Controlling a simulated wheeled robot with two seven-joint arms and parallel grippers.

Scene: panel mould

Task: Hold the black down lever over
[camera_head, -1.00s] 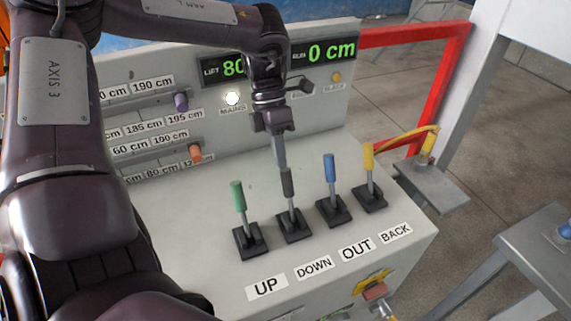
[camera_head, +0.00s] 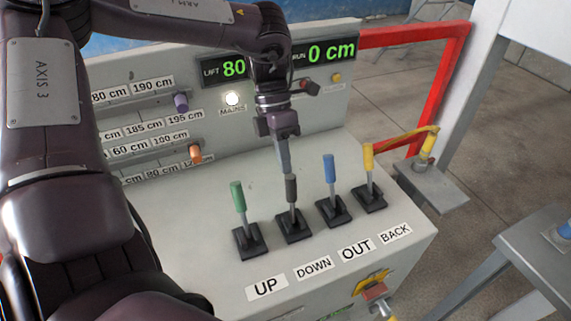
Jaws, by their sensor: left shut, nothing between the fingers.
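The black lever (camera_head: 291,189) stands in its slotted base (camera_head: 293,226) behind the DOWN label (camera_head: 313,267), second from the left in a row of levers. My left gripper (camera_head: 286,167) points down at it with its fingers shut and empty. The fingertips meet the top of the black handle in the picture, on its far side; whether they press on it is hard to tell. The lever leans slightly. My right gripper is out of view.
A green lever (camera_head: 238,196) stands close on the left, a blue lever (camera_head: 329,168) and a yellow lever (camera_head: 368,157) on the right. The lift display (camera_head: 226,69) reads 80, partly covered by my arm. The mains lamp (camera_head: 232,98) is lit.

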